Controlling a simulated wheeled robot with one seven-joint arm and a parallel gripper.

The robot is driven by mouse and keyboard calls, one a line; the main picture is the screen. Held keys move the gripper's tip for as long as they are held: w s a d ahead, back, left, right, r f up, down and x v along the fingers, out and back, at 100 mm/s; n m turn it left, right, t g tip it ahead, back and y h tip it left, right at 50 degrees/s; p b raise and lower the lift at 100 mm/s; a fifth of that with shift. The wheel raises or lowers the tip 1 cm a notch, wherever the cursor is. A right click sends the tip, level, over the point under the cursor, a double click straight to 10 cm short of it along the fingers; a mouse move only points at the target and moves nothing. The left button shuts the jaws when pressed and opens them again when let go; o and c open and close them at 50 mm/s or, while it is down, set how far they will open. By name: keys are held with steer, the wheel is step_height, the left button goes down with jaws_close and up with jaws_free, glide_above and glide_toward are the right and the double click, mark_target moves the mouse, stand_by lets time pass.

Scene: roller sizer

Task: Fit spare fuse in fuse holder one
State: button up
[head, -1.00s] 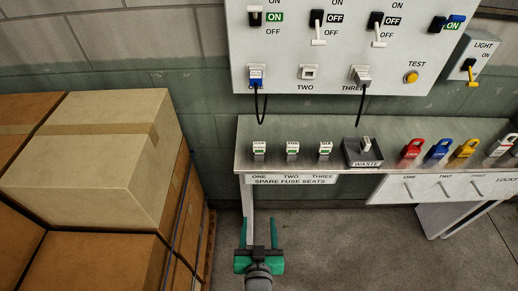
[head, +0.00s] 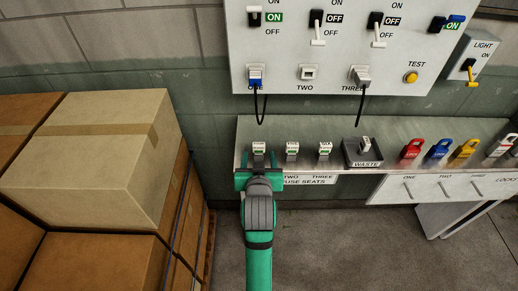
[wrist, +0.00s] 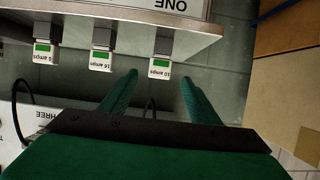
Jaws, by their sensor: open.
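Three spare fuses stand in a row in seats on the steel shelf. The spare fuse in seat one (head: 259,148) is leftmost; in the wrist view this white fuse (wrist: 160,68) has a green patch and reads 16 amps. My gripper (head: 258,172) is open just in front of it; in the wrist view its two green fingers (wrist: 158,82) point at the fuse from either side, not closed on it. Fuse holder one (head: 255,75) on the wall panel shows a blue-and-white piece with a black cord hanging from it.
Holder two (head: 309,72) looks bare; holder three (head: 361,76) carries a grey piece with a cord. The two other fuses (head: 292,149) (head: 325,149), a dark waste tray (head: 350,156) and coloured padlocks (head: 437,149) stand rightward. Boxes (head: 90,150) stack at left.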

mark_target(259, 148)
steer(key=x, duration=0.8)
steer(key=c, duration=1.1)
steer(key=shift+c, duration=0.2)
steer(key=shift+r, duration=0.15)
